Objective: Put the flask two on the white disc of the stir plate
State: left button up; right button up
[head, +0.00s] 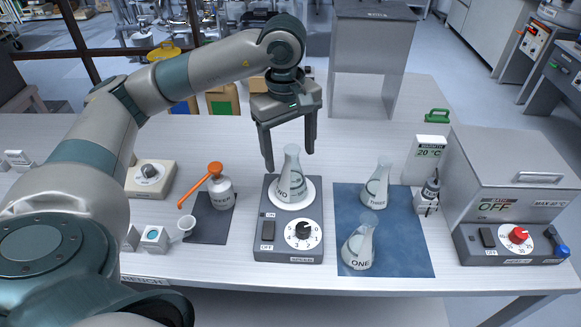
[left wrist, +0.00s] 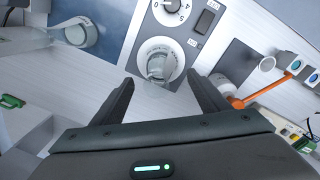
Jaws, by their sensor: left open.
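Flask two (head: 291,177), a clear conical flask marked "WO" on its visible side, stands upright on the white disc (head: 306,200) of the stir plate (head: 267,252). The flask (left wrist: 158,66) and the disc (left wrist: 146,51) also show in the left wrist view. My left gripper (head: 290,160) is open, with its fingers above and behind the flask's neck. In the left wrist view the open fingers (left wrist: 160,88) are apart, with the flask beyond them and nothing between them. My right gripper is not in view.
Flask three (head: 376,186) and flask one (head: 358,246) stand on a blue mat (head: 408,252) to the right. An orange-topped bottle (head: 221,190) stands on a dark mat (head: 208,232) to the left. A grey heated box (head: 515,180) is at the far right. The bench behind the plate is clear.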

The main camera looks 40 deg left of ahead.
pick_arm(q)
notch_tip(320, 180, up, 4)
jog(key=shift+s+r+b, duration=0.1)
jog(key=shift+r+b, duration=0.05)
jog(key=shift+b, duration=0.4)
jog(key=shift+r, duration=0.9)
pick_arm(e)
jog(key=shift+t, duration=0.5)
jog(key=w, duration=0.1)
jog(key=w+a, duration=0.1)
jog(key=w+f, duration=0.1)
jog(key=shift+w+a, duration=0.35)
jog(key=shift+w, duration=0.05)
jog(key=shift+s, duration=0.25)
pick_arm(q)
jog(key=shift+s+a, duration=0.1)
